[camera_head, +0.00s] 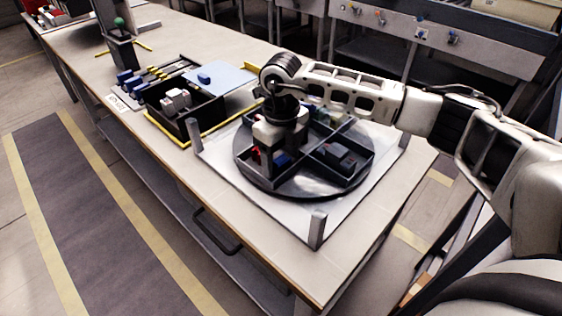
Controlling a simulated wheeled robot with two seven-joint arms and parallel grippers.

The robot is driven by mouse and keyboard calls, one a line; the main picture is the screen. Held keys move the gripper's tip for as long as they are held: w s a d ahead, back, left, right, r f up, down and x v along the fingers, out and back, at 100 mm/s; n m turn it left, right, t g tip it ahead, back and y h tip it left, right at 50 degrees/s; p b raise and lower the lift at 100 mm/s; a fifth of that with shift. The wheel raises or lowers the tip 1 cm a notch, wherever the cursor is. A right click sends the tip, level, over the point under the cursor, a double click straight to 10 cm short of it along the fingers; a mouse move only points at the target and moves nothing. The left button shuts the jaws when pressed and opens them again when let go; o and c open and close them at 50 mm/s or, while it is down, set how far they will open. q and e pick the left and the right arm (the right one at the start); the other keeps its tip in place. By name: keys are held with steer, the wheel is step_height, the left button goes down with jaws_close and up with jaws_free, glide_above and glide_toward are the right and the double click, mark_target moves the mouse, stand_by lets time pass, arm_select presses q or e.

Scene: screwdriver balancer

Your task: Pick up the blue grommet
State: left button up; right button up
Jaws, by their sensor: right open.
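A small blue piece (281,158), which may be the blue grommet, lies in a compartment of the round dark turntable (290,187). It is partly hidden by my right gripper (276,152), and its shape is too small to tell. The right gripper points down over that compartment with its jaws open. I cannot tell whether its fingers touch the piece. Another blue piece (204,78) lies on the light blue mat (232,77), away from the gripper. My left gripper is not in view.
The turntable stands on a pale square plate with corner posts (317,230). Dark dividers split it; other compartments hold dark parts (341,158). A black bin (187,125) with whitish parts stands left. A dark stand with a green ball (119,22) is at the back left.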

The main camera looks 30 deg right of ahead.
steer(key=shift+a+f, duration=0.1)
steer(key=shift+f, duration=0.6)
steer(key=c, duration=1.2)
steer(key=shift+r, duration=0.2)
